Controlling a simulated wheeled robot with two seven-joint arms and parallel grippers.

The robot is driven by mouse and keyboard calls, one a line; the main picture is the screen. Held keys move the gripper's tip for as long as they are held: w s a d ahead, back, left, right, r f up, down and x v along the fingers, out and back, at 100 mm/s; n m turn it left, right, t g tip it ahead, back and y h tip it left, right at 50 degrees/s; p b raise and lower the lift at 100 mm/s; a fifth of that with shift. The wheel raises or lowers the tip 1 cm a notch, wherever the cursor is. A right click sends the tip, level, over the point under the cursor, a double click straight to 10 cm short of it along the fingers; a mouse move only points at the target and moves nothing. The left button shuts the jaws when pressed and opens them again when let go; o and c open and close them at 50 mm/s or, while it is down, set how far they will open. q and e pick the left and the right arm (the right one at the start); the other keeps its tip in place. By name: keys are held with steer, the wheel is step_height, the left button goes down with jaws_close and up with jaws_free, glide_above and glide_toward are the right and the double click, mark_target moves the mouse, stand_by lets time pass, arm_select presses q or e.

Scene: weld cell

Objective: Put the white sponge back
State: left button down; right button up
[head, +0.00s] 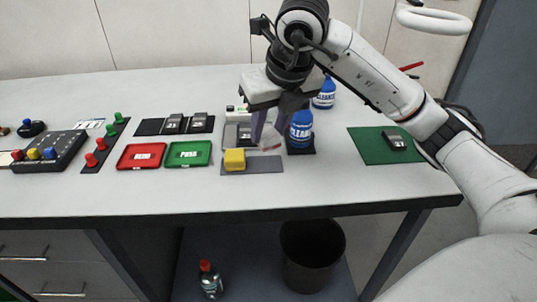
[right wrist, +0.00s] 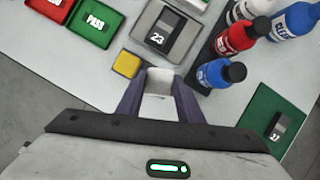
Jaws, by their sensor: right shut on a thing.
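My right gripper (head: 265,132) is shut on the white sponge (right wrist: 160,82), which shows as a pale block between the two fingers in the right wrist view. In the head view the fingers mostly hide it; a pale edge (head: 271,147) shows below them. The gripper is above the grey mat (head: 265,166), left of a blue cleaner bottle (head: 301,130). A yellow sponge (head: 234,159) sits on the left part of the mat; the right part looks bare. My left gripper is not in view.
Another blue bottle (head: 325,95) and a red bottle (right wrist: 238,38) stand close by. A grey tray with a part marked 23 (right wrist: 160,36) lies behind the mat. Red (head: 141,156) and green (head: 188,154) trays are at left. A green mat (head: 368,147) lies at right.

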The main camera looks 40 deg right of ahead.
mark_target(269, 149)
step_height(269, 149, down, 5)
steer(key=shift+f, duration=0.15)
steer(key=shift+b, duration=0.3)
steer(key=o, duration=0.8)
